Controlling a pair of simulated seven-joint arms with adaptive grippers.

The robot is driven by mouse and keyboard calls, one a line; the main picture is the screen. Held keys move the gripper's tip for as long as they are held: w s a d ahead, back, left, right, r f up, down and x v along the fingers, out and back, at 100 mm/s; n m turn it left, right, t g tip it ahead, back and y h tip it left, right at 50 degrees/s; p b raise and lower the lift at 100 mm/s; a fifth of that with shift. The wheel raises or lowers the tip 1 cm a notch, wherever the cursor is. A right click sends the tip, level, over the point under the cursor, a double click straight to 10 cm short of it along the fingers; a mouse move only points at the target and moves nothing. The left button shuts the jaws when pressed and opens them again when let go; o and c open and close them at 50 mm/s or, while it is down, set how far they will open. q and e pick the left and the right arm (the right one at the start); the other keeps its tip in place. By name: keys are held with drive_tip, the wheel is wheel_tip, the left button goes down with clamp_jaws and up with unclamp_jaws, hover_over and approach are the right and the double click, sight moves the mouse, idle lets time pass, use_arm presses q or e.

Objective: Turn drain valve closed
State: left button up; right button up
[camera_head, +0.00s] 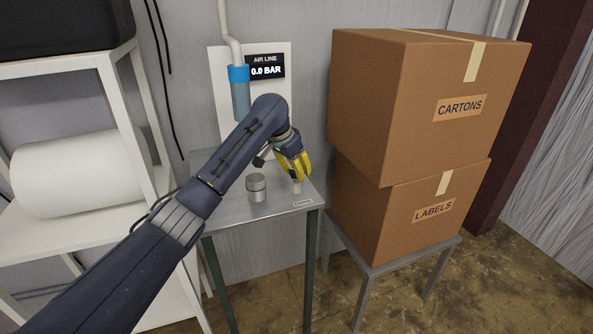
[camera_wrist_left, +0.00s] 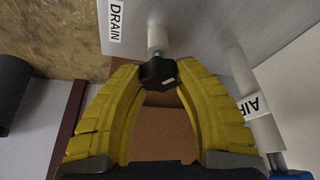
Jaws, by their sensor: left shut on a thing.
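The drain valve has a black lobed knob (camera_wrist_left: 157,73) on a pale stem (camera_wrist_left: 156,38), beside the DRAIN label (camera_wrist_left: 115,20), in the left wrist view. My left gripper (camera_wrist_left: 158,80), with yellow fingers, is shut on the knob, one fingertip at each side. In the head view my left gripper (camera_head: 297,178) points down over the right part of the small metal table (camera_head: 279,208). There the fingers hide the knob, and only a pale piece of the valve (camera_head: 297,188) shows below them, behind the DRAIN label (camera_head: 303,203). My right gripper is not in view.
A display (camera_head: 265,66) reads AIR LINE 0.0 BAR beside a blue-capped filter (camera_head: 239,92). Stacked cartons (camera_head: 420,105) stand close on the right. A white shelf (camera_head: 140,115) is on the left.

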use_arm(q)
drive_tip(key=m+g, duration=0.1)
drive_tip(key=m, duration=0.2)
drive_tip(key=m+g+h, duration=0.1)
drive_tip(key=m, duration=0.2)
drive_tip(key=shift+c, duration=0.2)
drive_tip(key=m+g, duration=0.2)
drive_tip(key=m, duration=0.3)
drive_tip(key=shift+s+d, duration=0.1)
idle(0.4)
drive_tip(key=o, duration=1.3)
drive_tip(key=shift+c, duration=0.2)
drive_tip(key=shift+r, duration=0.15)
wheel_tip(320, 180, up, 10)
drive_tip(key=shift+f, duration=0.15)
